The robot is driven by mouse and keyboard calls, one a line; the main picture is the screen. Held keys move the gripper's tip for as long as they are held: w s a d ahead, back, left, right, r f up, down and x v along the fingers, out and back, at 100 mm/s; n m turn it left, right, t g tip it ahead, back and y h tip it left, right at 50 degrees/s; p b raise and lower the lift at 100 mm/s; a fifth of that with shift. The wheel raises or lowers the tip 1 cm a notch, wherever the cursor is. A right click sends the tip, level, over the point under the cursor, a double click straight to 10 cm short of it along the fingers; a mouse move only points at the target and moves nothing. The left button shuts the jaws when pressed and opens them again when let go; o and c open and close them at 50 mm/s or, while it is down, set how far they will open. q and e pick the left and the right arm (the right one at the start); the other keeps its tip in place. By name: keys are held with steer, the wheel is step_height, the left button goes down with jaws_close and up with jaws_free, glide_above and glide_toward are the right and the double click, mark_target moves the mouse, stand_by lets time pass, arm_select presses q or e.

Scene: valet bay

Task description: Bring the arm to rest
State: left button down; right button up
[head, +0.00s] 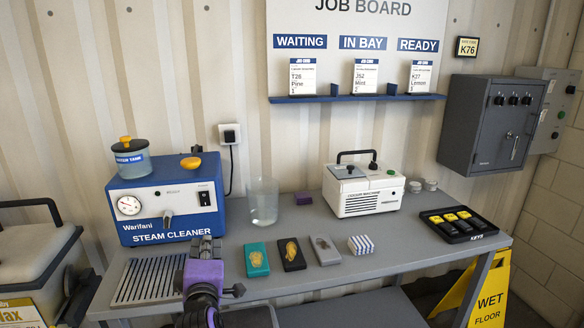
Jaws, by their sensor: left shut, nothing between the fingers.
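My left gripper (203,252) shows in the head view at the front left of the grey bench, in front of the steam cleaner. It is purple and dark, points away from me, and is shut with nothing in it. It stands over or just beside the slotted drain grille (147,281) and covers part of its right side; its exact height above the bench is hard to tell. My right gripper is not in view.
A blue steam cleaner (165,203), clear beaker (263,203) and white ozone machine (362,190) stand on the bench (420,238). A teal packet (256,260), other small packets and a black key tray (456,226) lie nearer. A yellow wet-floor sign (490,295) stands right.

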arm_select(q)
steer(key=s+d+f+m, duration=0.1)
steer(key=m, duration=0.1)
steer(key=s+d+f+m+h, duration=0.1)
steer(key=m, duration=0.2)
steer(key=s+f+m+h, duration=0.1)
steer(key=m, duration=0.2)
steer(key=shift+s+d+f+p, duration=0.2)
steer(key=shift+s+d+p, duration=0.1)
steer(key=shift+d, duration=0.1)
steer(key=s+d+f+m+g+h+p, duration=0.1)
steer(key=s+f+m+g, duration=0.2)
steer(key=s+f, duration=0.6)
steer(key=s+f+m+g+h+p, duration=0.1)
steer(key=s+f+m+g, duration=0.2)
steer(key=s+f, duration=0.7)
steer(key=s+d+f+m+g+h, duration=0.1)
steer(key=s+f+m+g, duration=0.2)
steer(key=s+f, duration=0.6)
steer(key=s+m, duration=0.2)
steer(key=s, duration=1.4)
steer(key=shift+d+f+p, duration=0.25)
steer(key=shift+d+p, duration=0.05)
steer(key=shift+p, duration=0.1)
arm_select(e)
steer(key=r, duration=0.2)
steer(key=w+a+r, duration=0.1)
